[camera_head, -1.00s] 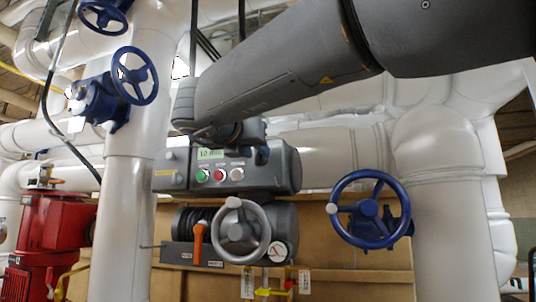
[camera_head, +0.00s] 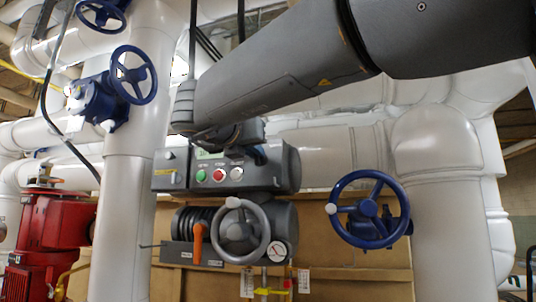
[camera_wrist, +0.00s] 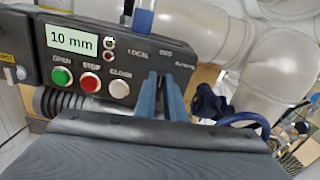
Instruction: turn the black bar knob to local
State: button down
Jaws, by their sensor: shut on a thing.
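The grey control box (camera_head: 284,168) shows in the head view and fills the upper left of the wrist view (camera_wrist: 95,40). In the wrist view, my gripper (camera_wrist: 161,78) has its two blue-grey fingers against the right part of the panel, shut on the black bar knob. The knob is mostly hidden between the fingers, so its angle cannot be read. The LOCAL label (camera_wrist: 138,53) is just left of the fingertips, with another label above them and REMOTE to the right. In the head view, my gripper (camera_head: 262,154) is largely hidden by my wrist.
Green (camera_wrist: 62,76), red (camera_wrist: 91,82) and white (camera_wrist: 119,89) buttons sit left of my fingers, below a display reading 10 mm (camera_wrist: 72,39). A grey handwheel (camera_head: 264,225) and orange lever (camera_head: 197,245) are below the box. A blue handwheel (camera_head: 340,207) stands right.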

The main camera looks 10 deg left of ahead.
jog(key=shift+a+f+n+p, duration=0.1)
jog(key=shift+a+n+p, duration=0.05)
jog(key=shift+n+p, duration=1.4)
jog(key=shift+a+f+n+p, duration=0.15)
jog(key=shift+n+p, duration=0.9)
jog(key=shift+n, duration=0.95)
jog(key=shift+a+f+n+p, duration=0.1)
jog(key=shift+a+n+p, duration=0.05)
jog(key=shift+n+p, duration=1.4)
jog(key=shift+n, duration=0.4)
jog(key=c, duration=1.8)
grip_release()
jog(key=shift+c, duration=0.2)
jog(key=shift+s, duration=0.1)
jog(key=s+b, duration=0.2)
jog(key=s, duration=0.5)
jog(key=shift+s+a, duration=0.3)
jog(key=shift+a, duration=0.05)
